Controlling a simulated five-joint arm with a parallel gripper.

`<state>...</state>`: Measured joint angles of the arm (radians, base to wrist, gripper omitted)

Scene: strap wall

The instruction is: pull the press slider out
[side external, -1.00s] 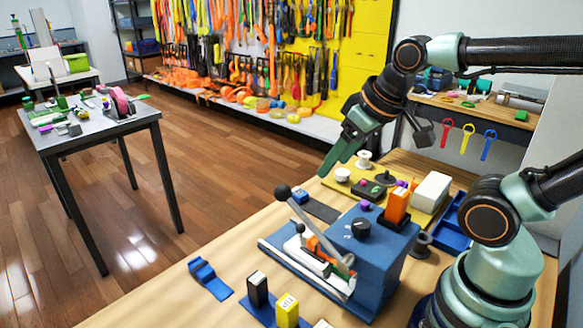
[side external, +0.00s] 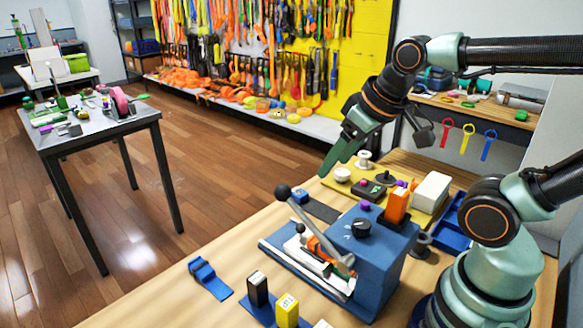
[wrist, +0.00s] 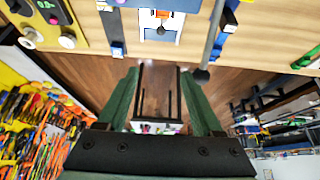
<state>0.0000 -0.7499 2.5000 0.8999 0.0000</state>
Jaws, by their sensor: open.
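The blue press (side external: 375,265) stands on the wooden bench. Its long grey lever with a black ball (side external: 283,191) leans up to the left. What looks like the press slider (side external: 298,250), white with orange and grey parts, sits low on the press's left side, partly behind the lever. How far out it is, I cannot tell. In the wrist view, a white and blue part with a dark knob (wrist: 160,30) shows at the top. My gripper (side external: 342,152) is open and empty, above and beyond the press. Its two green fingers (wrist: 160,78) are spread apart in the wrist view.
An orange block (side external: 396,204) and a black knob (side external: 361,228) stick up from the press. A yellow tray (side external: 370,187) with small parts and a white box is behind.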

